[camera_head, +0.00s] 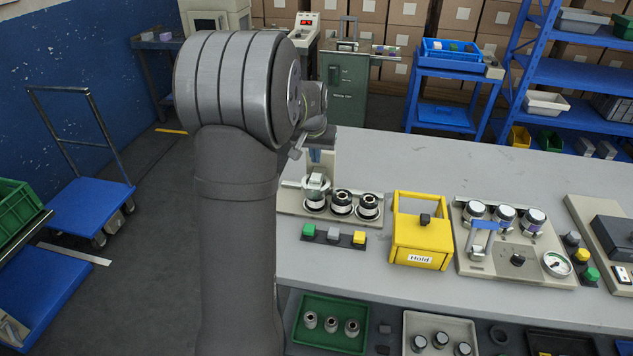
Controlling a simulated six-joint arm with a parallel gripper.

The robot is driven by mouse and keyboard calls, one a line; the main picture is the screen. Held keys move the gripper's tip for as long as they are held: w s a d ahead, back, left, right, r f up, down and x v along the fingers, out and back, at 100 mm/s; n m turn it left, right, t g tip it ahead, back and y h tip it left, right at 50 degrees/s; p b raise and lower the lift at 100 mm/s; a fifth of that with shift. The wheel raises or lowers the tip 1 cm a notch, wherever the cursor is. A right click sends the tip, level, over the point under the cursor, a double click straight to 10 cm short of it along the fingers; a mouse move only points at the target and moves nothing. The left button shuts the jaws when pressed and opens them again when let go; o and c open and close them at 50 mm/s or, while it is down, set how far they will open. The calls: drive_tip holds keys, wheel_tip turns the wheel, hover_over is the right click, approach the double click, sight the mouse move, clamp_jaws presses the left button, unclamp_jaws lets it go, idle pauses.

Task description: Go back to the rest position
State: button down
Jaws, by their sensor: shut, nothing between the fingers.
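My arm rises at the left of the picture, with its big grey joint covering part of the view. My gripper (297,153) shows only in small part, beyond that joint at the bench's far left edge. It looks shut and empty, above and behind the left end of a fixture (290,202) with several dark ring-topped cups. A pale block stands over the fixture's left cup. The gripper appears apart from the fixture, but the arm hides part of this area.
On the grey bench (400,165) stand a button strip (333,237), a yellow "Hold" box (421,240) and a panel with knobs and a gauge (515,245). A green tray (330,322) and a pale tray (440,332) sit lower in front. The bench's back is clear.

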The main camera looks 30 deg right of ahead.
sight(316, 174)
drive_tip(key=shift+r, duration=0.55)
drive_tip(key=shift+f, duration=2.9)
